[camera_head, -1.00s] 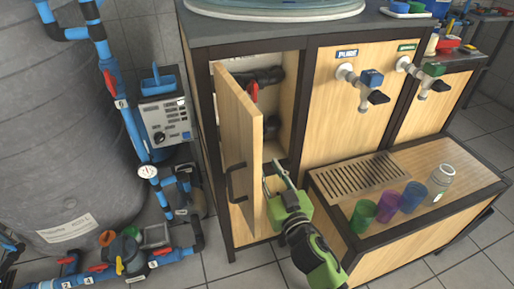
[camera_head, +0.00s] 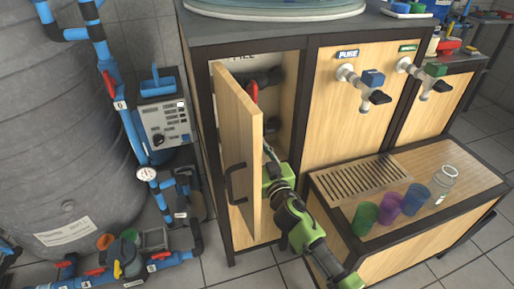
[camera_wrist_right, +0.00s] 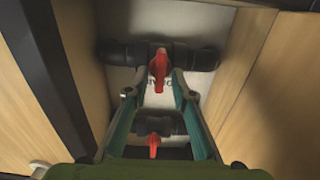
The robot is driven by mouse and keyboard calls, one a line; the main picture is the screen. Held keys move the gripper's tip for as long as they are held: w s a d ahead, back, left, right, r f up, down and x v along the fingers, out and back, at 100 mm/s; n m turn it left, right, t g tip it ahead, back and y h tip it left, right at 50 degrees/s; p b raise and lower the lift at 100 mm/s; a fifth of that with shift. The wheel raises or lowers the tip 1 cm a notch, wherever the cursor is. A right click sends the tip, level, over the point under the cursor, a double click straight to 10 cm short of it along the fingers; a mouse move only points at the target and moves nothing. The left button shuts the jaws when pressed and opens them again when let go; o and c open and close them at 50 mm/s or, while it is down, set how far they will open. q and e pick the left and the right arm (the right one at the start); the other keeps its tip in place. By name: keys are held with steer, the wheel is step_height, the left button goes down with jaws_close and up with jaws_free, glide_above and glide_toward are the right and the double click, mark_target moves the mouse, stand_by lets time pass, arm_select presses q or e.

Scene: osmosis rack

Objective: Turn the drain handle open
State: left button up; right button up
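In the head view, an open wooden cabinet holds dark pipes and a red valve handle (camera_head: 253,93). My right gripper (camera_head: 268,150) reaches into it, just right of the open door, below that handle. In the right wrist view, two red handles sit on dark pipes: an upper one (camera_wrist_right: 158,70) and a lower one (camera_wrist_right: 153,146). My right gripper (camera_wrist_right: 155,86) is open, its fingers on either side of the upper handle's lower end. I cannot tell whether they touch it. A label behind is partly hidden, so which handle is the drain is unclear. My left gripper is not in view.
The cabinet door (camera_head: 238,150) stands open close to the left of my right gripper. Taps (camera_head: 370,95) are on the front to the right. Blue piping and a grey tank (camera_head: 60,130) are at the left.

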jaws_close()
steer(key=shift+n, duration=0.4)
steer(key=n, duration=0.4)
steer(key=shift+a, duration=0.15)
steer(key=n, duration=0.3)
steer(key=shift+s+f+n, duration=0.1)
steer(key=shift+n, duration=0.2)
steer(key=n, duration=0.2)
steer(key=shift+a+f+n, duration=0.1)
steer(key=shift+n, duration=0.3)
steer(key=n, duration=0.2)
steer(key=shift+n, duration=0.3)
steer(key=n, duration=0.3)
steer(key=shift+f+p, duration=0.15)
steer(key=shift+p, duration=0.15)
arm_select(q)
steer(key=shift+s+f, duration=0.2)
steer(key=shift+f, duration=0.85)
arm_select(e)
steer(key=shift+n, duration=0.5)
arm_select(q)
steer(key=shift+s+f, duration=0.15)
